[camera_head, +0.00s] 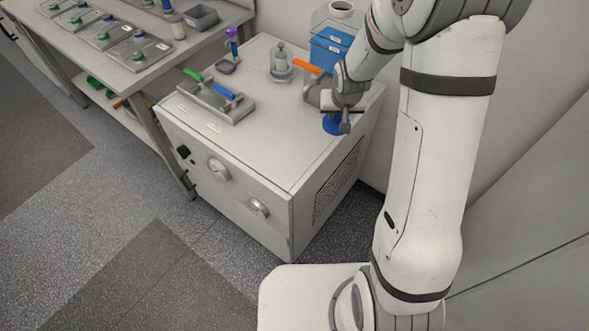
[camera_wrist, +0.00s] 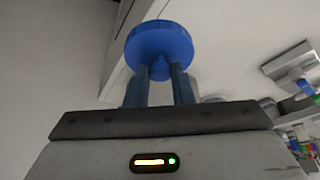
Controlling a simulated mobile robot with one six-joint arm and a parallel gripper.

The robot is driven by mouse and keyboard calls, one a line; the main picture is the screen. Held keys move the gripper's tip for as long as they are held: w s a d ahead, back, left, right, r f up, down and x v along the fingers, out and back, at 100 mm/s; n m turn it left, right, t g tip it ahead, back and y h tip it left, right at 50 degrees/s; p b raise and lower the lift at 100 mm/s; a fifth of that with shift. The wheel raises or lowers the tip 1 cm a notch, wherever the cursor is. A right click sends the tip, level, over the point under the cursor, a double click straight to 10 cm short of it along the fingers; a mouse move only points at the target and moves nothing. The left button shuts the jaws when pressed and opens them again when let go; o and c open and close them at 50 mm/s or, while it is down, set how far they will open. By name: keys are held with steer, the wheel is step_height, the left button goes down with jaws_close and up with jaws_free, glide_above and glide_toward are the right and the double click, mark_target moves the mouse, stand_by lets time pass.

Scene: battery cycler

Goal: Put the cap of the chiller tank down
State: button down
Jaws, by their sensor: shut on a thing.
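My gripper (camera_head: 340,117) is shut on the blue cap (camera_head: 332,127) near the right edge of the white chiller cabinet's top (camera_head: 262,150). In the wrist view, my two dark fingers (camera_wrist: 160,82) hold the small knob under the round blue disc of the cap (camera_wrist: 158,38). In the head view the fingers partly hide the cap. I cannot tell whether the cap touches the cabinet top or is just above it.
On the cabinet stand a grey tray with green and blue handles (camera_head: 240,113), a clear vessel (camera_head: 281,66), an orange handle (camera_head: 306,66) and a purple-topped tube (camera_head: 231,42). A blue box (camera_head: 328,48) is behind. The cabinet's front top is clear.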

steer(key=s+a+f+m+b, duration=0.2)
steer(key=s+a+b, duration=0.5)
steer(key=a+b, duration=0.7)
steer(key=shift+h, duration=0.4)
steer(key=f+b, duration=0.1)
steer(key=f, duration=0.2)
steer(key=d+f+b, duration=0.1)
steer(key=f, duration=0.2)
steer(key=d+f+b, duration=0.1)
steer(key=f, duration=0.2)
steer(key=shift+s+f+b, duration=0.15)
steer(key=shift+b, duration=0.15)
steer(key=c, duration=1.3)
jaws_free()
steer(key=shift+o, duration=0.2)
